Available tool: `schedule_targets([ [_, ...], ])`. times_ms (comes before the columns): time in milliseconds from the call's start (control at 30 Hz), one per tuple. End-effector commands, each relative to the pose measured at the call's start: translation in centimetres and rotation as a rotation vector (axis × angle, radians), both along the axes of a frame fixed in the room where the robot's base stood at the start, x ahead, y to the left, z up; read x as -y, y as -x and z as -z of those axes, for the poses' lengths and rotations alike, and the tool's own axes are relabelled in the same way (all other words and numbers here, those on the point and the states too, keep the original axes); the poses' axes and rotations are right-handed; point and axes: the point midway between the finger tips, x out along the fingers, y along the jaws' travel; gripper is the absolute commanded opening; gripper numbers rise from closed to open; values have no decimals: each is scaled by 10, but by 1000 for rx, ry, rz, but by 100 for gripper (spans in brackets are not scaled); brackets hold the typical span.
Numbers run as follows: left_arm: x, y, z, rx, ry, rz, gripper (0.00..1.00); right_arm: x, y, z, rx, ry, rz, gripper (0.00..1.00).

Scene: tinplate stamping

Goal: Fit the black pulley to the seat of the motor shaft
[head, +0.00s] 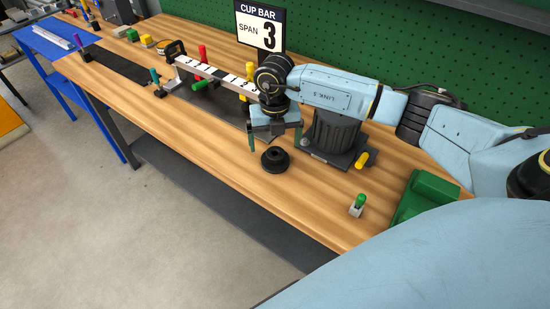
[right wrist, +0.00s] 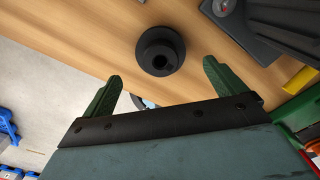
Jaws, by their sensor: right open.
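The black pulley (head: 275,160) lies flat on the wooden bench; in the right wrist view (right wrist: 160,51) its stepped hub and bore face the camera. My right gripper (head: 275,146) points down just behind and above the pulley. Its green fingers are spread and empty; in the right wrist view they stand apart, with the pulley beyond their tips. The dark finned motor (head: 334,138) stands on a grey base to the right of the gripper, and part of it shows in the right wrist view (right wrist: 285,25). I cannot make out its shaft. My left gripper is not in view.
A striped bar (head: 217,73) with coloured clamps lies behind, below a "CUP BAR SPAN 3" sign (head: 260,27). A small green-topped switch (head: 357,205) and a green bin (head: 425,195) are at right. The bench front left of the pulley is clear.

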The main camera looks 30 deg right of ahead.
Motion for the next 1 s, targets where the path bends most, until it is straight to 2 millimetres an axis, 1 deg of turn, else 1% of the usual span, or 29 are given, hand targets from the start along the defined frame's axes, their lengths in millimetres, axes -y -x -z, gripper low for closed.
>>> schedule_targets([
  [167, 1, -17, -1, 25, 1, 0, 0, 0, 0, 13, -1, 0, -2, 96],
  [300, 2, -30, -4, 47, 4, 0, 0, 1, 1, 35, -3, 0, 0, 96],
  [400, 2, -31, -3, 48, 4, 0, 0, 1, 1, 49, -2, 0, -1, 96],
  [500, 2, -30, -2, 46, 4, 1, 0, 1, 0, 55, 0, -1, -2, 96],
  [733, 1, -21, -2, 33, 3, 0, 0, 1, 0, 56, 1, -1, -2, 96],
  [1000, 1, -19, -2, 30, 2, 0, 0, 1, 0, 55, 1, -1, -1, 60],
])
